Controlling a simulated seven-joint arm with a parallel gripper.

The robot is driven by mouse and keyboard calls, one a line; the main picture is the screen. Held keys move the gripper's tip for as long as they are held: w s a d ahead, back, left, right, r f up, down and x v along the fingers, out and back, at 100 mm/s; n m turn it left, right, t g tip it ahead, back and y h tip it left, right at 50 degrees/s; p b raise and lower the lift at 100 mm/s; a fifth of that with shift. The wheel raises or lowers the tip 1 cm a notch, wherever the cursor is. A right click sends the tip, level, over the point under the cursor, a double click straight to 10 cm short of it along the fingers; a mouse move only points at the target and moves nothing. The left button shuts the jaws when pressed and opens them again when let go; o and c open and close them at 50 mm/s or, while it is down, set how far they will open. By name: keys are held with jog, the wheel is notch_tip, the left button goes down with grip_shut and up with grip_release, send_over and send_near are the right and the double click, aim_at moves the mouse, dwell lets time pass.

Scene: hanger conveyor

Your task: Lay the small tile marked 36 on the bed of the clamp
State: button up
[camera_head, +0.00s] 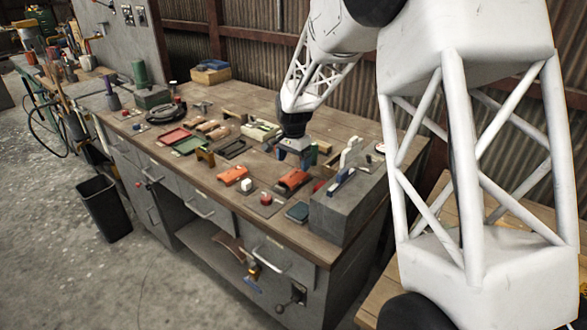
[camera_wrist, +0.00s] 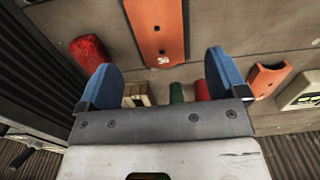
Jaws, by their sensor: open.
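My gripper (camera_head: 293,152) is above the workbench, pointing down. In the wrist view its two blue fingers (camera_wrist: 162,80) are wide apart with nothing between them. A long orange piece (camera_wrist: 160,28) with dark holes and a small white mark lies ahead of the fingers on the bench; the mark is too small to read. In the head view an orange piece (camera_head: 293,180) lies below the gripper, and another orange piece (camera_head: 232,175) lies to its left. I cannot make out a tile marked 36, nor tell which fixture is the clamp.
A grey block (camera_head: 345,212) stands at the bench's right end. A white block (camera_head: 246,185) and a red button (camera_head: 266,198) are near the front edge. Red (camera_head: 173,137) and green (camera_head: 189,145) trays lie left. The wrist view shows a red cylinder (camera_wrist: 90,50) and an orange bracket (camera_wrist: 268,78).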

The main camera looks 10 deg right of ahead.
jog(key=shift+r, duration=0.85)
jog(key=shift+s+r, duration=0.1)
jog(key=shift+s+d+r, duration=0.1)
jog(key=shift+s+r, duration=0.1)
jog(key=s+d+r+n, duration=0.1)
jog(key=s+d+r, duration=0.1)
jog(key=s+r, duration=0.35)
jog(key=s+d+r+n+t, duration=0.1)
jog(key=s+d+r+n, duration=0.15)
jog(key=s, duration=0.65)
jog(key=s+d+r+n, duration=0.1)
jog(key=s+r, duration=0.4)
jog(key=s, duration=0.3)
jog(key=s+d+n, duration=0.1)
jog(key=s+n, duration=0.1)
jog(key=s, duration=1)
jog(key=s+d+n+t, duration=0.1)
jog(key=s+d+n, duration=0.1)
jog(key=s, duration=1.1)
jog(key=shift+f+t, duration=0.3)
jog(key=shift+f, duration=0.1)
